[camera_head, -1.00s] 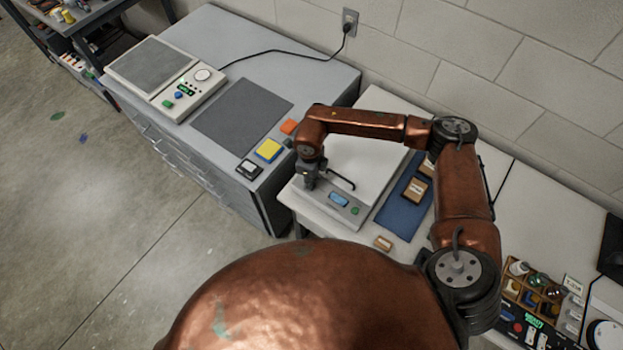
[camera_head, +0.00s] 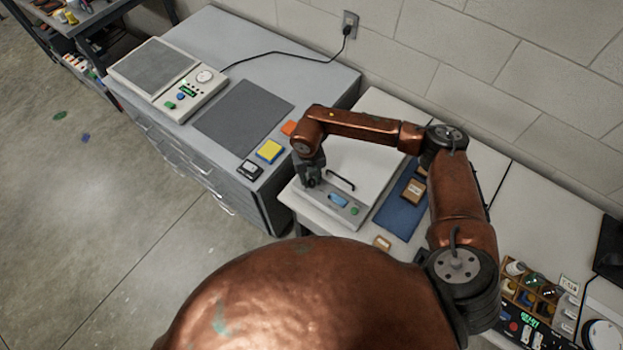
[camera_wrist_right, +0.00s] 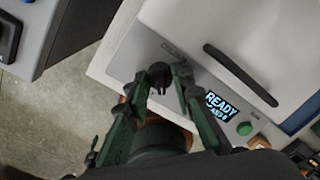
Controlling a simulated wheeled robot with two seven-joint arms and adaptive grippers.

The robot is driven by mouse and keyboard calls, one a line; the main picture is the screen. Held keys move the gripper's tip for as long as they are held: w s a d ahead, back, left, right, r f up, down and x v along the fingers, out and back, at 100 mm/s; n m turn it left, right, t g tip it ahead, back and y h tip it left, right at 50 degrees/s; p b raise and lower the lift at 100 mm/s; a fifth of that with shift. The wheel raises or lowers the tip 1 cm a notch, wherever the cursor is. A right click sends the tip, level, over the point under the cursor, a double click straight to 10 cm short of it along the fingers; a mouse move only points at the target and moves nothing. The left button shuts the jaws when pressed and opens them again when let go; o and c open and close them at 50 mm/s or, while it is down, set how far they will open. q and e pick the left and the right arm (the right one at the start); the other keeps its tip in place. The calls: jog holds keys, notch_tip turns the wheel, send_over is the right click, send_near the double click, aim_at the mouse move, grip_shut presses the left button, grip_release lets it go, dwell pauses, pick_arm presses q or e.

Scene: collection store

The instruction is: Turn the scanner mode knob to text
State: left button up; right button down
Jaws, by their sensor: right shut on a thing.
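The scanner (camera_head: 352,165) is a pale flatbed unit with a white lid, a dark lid handle (camera_head: 341,181), a blue display (camera_head: 338,200) and a green button (camera_head: 354,211). In the right wrist view the display (camera_wrist_right: 221,107) reads READY above a smaller line I cannot read surely. The dark mode knob (camera_wrist_right: 159,71) is on the grey front panel, left of the display. My right gripper (camera_head: 311,182) is shut on the knob, one finger on each side in the right wrist view (camera_wrist_right: 161,80). Small lettering lies beside the knob; its pointer setting is unclear. My left gripper is not in view.
A blue mat (camera_head: 395,221) with small boxes lies right of the scanner. A grey cabinet (camera_head: 303,78) with another device (camera_head: 203,83) stands to the left. A small wooden block (camera_head: 382,243) lies before the mat. A parts tray (camera_head: 527,287) is at the lower right.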

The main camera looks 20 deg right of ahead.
aim_at(310, 181)
jog(key=m+p, duration=0.1)
jog(key=m, duration=0.3)
jog(key=shift+r, duration=0.15)
jog(key=shift+m+p, duration=0.85)
jog(key=shift+m, duration=0.95)
jog(key=shift+w, duration=0.1)
jog(key=c, duration=1.7)
grip_release()
jog(key=shift+o, duration=0.2)
notch_tip(310, 181, up, 12)
jog(key=shift+w+a, duration=0.15)
jog(key=shift+a, duration=0.05)
